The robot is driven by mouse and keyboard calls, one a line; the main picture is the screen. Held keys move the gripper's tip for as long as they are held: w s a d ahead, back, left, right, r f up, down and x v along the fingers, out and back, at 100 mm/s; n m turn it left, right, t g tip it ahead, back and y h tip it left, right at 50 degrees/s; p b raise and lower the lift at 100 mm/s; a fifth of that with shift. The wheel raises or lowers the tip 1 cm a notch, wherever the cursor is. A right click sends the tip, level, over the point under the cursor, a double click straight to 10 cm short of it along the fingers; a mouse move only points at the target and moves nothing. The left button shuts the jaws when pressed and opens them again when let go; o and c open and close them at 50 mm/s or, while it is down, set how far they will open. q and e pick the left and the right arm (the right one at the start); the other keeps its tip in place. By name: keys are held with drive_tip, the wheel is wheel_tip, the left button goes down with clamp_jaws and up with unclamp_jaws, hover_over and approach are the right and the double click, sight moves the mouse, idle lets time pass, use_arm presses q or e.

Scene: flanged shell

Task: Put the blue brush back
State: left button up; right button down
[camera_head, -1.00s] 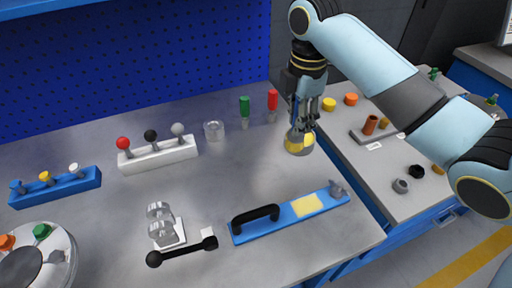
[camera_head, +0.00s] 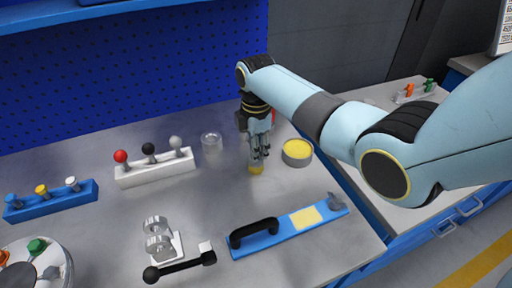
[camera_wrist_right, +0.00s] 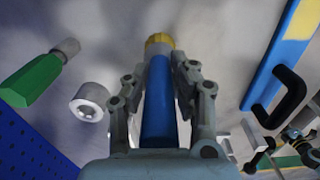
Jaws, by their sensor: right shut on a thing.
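My right gripper (camera_head: 258,152) is shut on the blue brush, holding it upright with its yellow tip (camera_head: 256,169) pointing down, close to the bench top. I cannot tell whether the tip touches the bench. In the right wrist view the blue handle (camera_wrist_right: 157,105) lies between the two fingers, and the yellow tip (camera_wrist_right: 158,41) is beyond them. A round grey tin (camera_head: 297,155) with yellow contents stands just right of the gripper, apart from the brush. My left gripper is not in view.
A blue plate (camera_head: 275,239) with a black handle and yellow patch lies in front. A white rack (camera_head: 155,171) and a blue rack (camera_head: 52,203) hold knobbed pins. The bench between is clear.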

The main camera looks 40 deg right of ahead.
drive_tip(key=c, duration=1.1)
unclamp_jaws()
drive_tip(key=shift+f, duration=0.1)
wheel_tip(320, 180, up, 12)
drive_tip(key=shift+r, duration=0.2)
drive_tip(key=shift+f, duration=0.1)
